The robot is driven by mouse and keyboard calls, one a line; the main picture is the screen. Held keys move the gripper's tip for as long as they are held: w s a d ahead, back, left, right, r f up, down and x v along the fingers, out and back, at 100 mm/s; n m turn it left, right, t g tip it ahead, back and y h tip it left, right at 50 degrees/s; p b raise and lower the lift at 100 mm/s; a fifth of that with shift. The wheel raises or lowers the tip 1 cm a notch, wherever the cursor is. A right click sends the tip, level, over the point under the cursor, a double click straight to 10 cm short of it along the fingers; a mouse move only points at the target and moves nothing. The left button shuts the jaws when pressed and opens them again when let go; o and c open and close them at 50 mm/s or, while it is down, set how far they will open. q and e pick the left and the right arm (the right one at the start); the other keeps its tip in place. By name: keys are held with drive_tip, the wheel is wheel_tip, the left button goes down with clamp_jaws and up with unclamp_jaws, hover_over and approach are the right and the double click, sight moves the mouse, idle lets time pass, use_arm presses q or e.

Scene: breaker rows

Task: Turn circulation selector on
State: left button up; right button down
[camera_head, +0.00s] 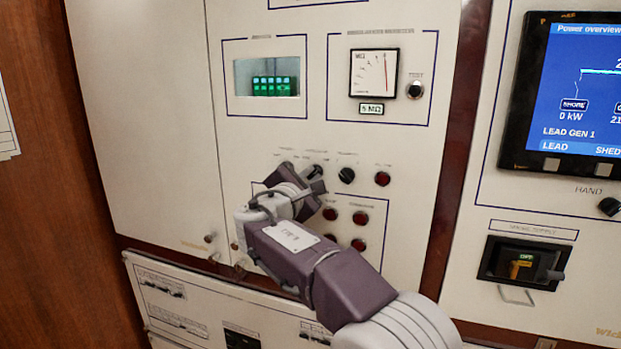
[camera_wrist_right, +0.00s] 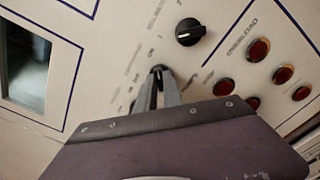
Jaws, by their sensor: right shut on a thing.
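My right gripper (camera_head: 314,174) reaches up to a row of small black knobs on the cream panel (camera_head: 290,139). It is shut on one black selector knob (camera_head: 318,169), which its fingers partly hide. In the right wrist view, the two grey fingers (camera_wrist_right: 160,84) close on either side of this knob (camera_wrist_right: 157,69). The labels above the knobs are too small to read surely, so I cannot confirm which one is the circulation selector. The held knob's pointer direction is hidden. My left gripper is not in view.
Another black knob (camera_head: 346,176) sits just right of the held one and also shows in the right wrist view (camera_wrist_right: 190,32). Several red lamps (camera_head: 382,179) lie to the right and below. A meter (camera_head: 373,73) and a green display (camera_head: 275,86) are above.

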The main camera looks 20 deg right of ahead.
drive_tip(key=c, duration=1.5)
unclamp_jaws()
drive_tip(key=shift+w, duration=0.1)
